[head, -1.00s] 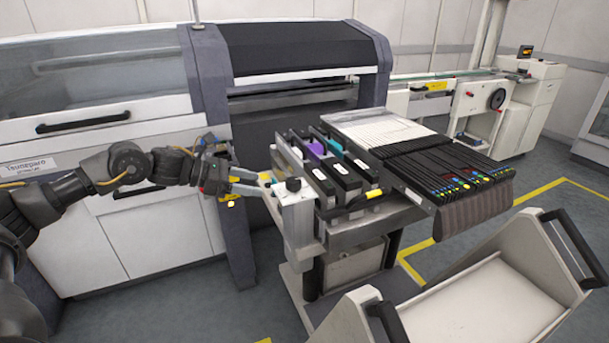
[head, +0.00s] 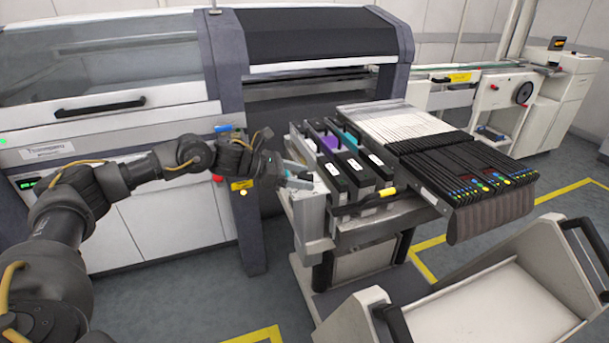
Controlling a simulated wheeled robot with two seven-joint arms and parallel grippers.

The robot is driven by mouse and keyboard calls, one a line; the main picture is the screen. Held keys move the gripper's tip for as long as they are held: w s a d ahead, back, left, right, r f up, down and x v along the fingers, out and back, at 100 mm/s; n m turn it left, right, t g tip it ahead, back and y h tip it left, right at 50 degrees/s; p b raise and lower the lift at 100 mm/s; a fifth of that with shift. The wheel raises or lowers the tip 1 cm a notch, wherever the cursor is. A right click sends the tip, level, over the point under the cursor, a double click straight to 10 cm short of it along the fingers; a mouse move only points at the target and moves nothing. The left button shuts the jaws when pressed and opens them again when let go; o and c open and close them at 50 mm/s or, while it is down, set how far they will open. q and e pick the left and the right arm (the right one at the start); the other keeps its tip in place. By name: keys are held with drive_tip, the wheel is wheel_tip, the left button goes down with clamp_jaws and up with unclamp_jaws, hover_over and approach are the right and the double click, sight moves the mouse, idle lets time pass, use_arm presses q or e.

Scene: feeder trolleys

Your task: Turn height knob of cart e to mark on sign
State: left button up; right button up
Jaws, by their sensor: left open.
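The feeder cart (head: 376,229) stands in the middle, in front of the large machine. A white upright block (head: 312,216) is at its left front corner. A dark knob showed on top of this block earlier; now my left gripper (head: 303,177) is at that spot and I cannot make the knob out. The left gripper is open, its grey fingers at the top of the block. Whether they touch or surround the knob, I cannot tell. I cannot make out a sign with a mark or a cart letter. My right gripper is out of view.
Black feeder cassettes (head: 352,181) stand close to the right of the gripper, with a bank of slim feeders (head: 455,170) beyond. An empty white cart (head: 480,305) with black handles is at the lower right. The machine (head: 120,130) stands behind my left arm.

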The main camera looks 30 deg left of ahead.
use_arm(q)
drive_tip(key=shift+w+d+f, duration=0.25)
drive_tip(key=shift+w+d, duration=0.15)
drive_tip(key=shift+d, duration=0.15)
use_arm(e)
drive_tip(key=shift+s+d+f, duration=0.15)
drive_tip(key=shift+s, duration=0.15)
use_arm(q)
drive_tip(key=c, duration=1)
drive_tip(key=shift+o, duration=0.2)
drive_tip(key=shift+f, duration=0.1)
